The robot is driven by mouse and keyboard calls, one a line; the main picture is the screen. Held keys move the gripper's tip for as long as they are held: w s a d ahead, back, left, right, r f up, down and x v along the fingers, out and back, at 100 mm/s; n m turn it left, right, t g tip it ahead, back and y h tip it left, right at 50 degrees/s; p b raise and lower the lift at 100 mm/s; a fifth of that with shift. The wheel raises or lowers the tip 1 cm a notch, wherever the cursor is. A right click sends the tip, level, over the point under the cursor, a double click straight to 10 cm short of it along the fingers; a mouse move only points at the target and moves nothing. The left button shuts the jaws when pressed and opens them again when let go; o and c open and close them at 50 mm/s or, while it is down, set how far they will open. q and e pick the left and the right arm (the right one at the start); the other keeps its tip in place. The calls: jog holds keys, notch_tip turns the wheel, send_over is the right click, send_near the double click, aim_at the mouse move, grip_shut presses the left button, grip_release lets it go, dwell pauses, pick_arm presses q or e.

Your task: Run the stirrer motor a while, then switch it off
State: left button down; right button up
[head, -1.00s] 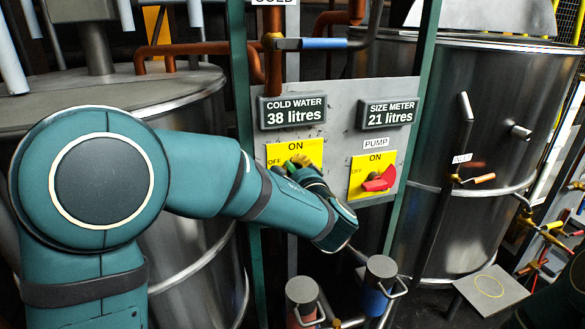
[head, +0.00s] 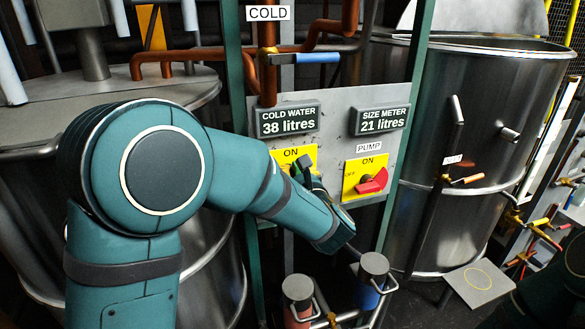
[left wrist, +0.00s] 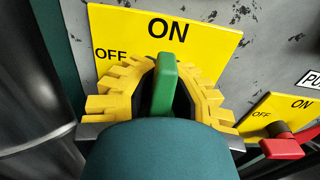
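A green switch handle (left wrist: 165,84) sits on a yellow plate (left wrist: 215,42) marked ON and OFF. In the left wrist view it stands upright, its tip just below the word ON. My left gripper (left wrist: 167,66) has its yellow toothed fingers on both sides of the handle, dark inner pads against it, and looks shut on it. In the head view my left arm reaches the plate (head: 309,156), and my left gripper (head: 303,168) largely hides the handle. Any name label for this switch is not visible. The stirrer itself is not in view. My right gripper is not in view.
A red switch (head: 372,182) labelled PUMP is close right of the green one. Steel tanks (head: 470,140) flank the panel. Two capped cylinders with handles (head: 373,266) stand below.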

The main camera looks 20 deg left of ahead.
pick_arm(q)
jog(key=shift+d+f+m, duration=0.2)
jog(key=shift+f+m, duration=0.1)
jog(key=c, duration=1)
grip_release()
jog(key=shift+s+r, duration=0.1)
jog(key=shift+o, duration=0.5)
jog(key=shift+r, duration=0.1)
jog(key=v, duration=1.2)
dwell(4.4)
